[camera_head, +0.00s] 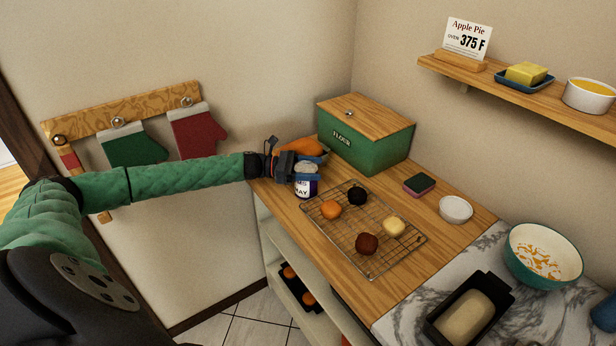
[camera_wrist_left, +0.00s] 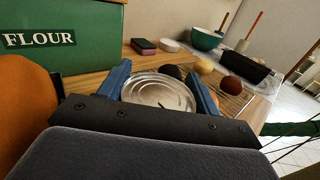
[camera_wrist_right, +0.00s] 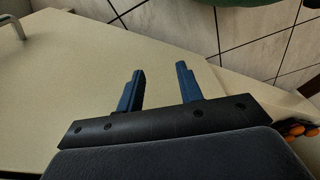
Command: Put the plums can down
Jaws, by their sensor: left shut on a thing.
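The can (camera_head: 306,188) has a dark purple and white label, partly readable as "MAY". It is upright at the far left end of the wooden counter (camera_head: 400,295); I cannot tell whether its base touches the wood. My left gripper (camera_head: 308,172) is shut on it near its top. In the left wrist view the can's round metal lid (camera_wrist_left: 158,90) sits between the two blue fingers. My right gripper (camera_wrist_right: 160,85) shows only in the right wrist view. Its blue fingers are apart with nothing between them.
The green flour box (camera_head: 365,140) stands behind the can, with an orange object (camera_head: 300,147) beside the gripper. A wire rack (camera_head: 376,262) with several round items lies to the right. A sponge (camera_head: 420,184) and white bowl (camera_head: 456,209) stand farther right.

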